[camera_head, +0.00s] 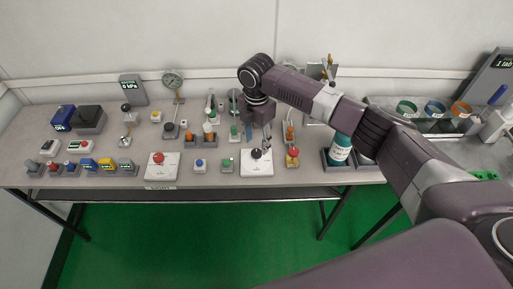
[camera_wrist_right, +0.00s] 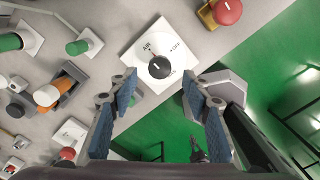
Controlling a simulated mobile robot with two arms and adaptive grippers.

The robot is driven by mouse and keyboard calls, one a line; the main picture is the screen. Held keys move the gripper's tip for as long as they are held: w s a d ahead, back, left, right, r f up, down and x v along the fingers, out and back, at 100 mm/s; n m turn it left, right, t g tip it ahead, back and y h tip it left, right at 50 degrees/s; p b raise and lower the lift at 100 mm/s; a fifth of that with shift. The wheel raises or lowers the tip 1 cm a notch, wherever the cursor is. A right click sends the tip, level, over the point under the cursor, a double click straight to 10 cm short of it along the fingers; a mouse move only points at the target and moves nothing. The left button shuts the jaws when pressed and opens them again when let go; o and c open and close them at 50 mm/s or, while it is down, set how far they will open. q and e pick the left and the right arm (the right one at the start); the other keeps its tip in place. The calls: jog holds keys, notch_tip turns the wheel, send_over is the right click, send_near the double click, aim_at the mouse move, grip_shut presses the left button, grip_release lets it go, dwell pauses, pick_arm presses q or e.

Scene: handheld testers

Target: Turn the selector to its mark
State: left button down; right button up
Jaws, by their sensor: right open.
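The selector is a white square plate (camera_wrist_right: 138,51) with a round black knob (camera_wrist_right: 159,67) at its middle. The plate carries printed marks, among them AIR and OFF; the lower mark is partly hidden by the knob. A short white line shows on the knob. In the head view the selector knob (camera_head: 257,154) is near the table's front edge. My right gripper (camera_wrist_right: 159,85) is open, its blue-padded fingers apart on either side of the knob's line and not visibly touching it. In the head view its fingers are hard to make out. My left gripper is not in view.
A red knob on a yellow base (camera_wrist_right: 226,10) stands right of the selector. Several testers crowd behind. The table's front edge is close, with green floor below.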

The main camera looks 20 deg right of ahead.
aim_at(256, 152)
jog(key=shift+f, duration=2.3)
jog(key=shift+c, duration=0.4)
jog(key=shift+p, duration=0.3)
jog(key=c, duration=1.1)
